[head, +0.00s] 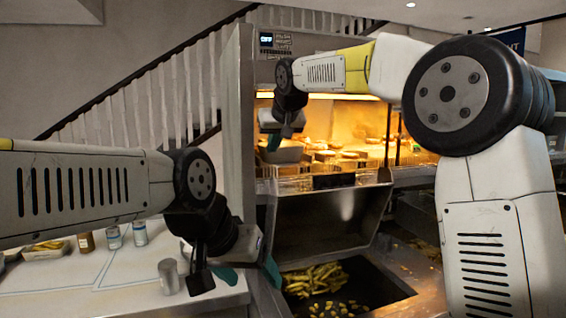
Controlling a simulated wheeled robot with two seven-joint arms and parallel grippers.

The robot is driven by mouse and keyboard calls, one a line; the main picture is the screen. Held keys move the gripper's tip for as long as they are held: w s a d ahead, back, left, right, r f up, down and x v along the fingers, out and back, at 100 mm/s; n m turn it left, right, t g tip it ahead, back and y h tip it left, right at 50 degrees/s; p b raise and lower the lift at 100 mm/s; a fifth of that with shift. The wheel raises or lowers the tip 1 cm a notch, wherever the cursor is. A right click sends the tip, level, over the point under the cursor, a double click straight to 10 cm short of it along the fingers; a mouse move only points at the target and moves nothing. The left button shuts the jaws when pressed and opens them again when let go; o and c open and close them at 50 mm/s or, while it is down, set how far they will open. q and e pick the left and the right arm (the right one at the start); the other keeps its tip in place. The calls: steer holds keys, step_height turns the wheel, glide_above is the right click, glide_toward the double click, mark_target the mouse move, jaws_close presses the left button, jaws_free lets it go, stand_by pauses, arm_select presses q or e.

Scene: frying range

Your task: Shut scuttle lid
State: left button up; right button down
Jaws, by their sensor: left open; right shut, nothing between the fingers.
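The scuttle (390,290) is a dark metal bin holding yellow chips (315,278), at the bottom centre of the head view. Its lid (325,225) is a steel panel that stands raised at the back of the bin, so the bin is open. My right gripper (281,140) is shut and empty, above and behind the lid, in front of the heated cabinet.
The lit heated cabinet (340,115) with food and wire baskets stands behind the lid. A white counter (110,275) on the left carries a metal cup (168,277), small cans (140,233) and a food tray (46,249). A tall steel side panel (238,120) rises left of the cabinet.

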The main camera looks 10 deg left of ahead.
glide_above(270, 191)
steer(key=w+a, duration=0.1)
steer(key=w, duration=0.2)
step_height(270, 191, down, 7)
steer(key=shift+s+d+f, duration=0.1)
steer(key=shift+s+d, duration=0.1)
steer(key=shift+s, duration=0.3)
steer(key=shift+s+d+f, duration=0.1)
steer(key=shift+s+d, duration=0.05)
steer(key=shift+s, duration=0.35)
steer(key=shift+s+d+f, duration=0.25)
steer(key=shift+s+f, duration=0.2)
steer(key=shift+s, duration=0.1)
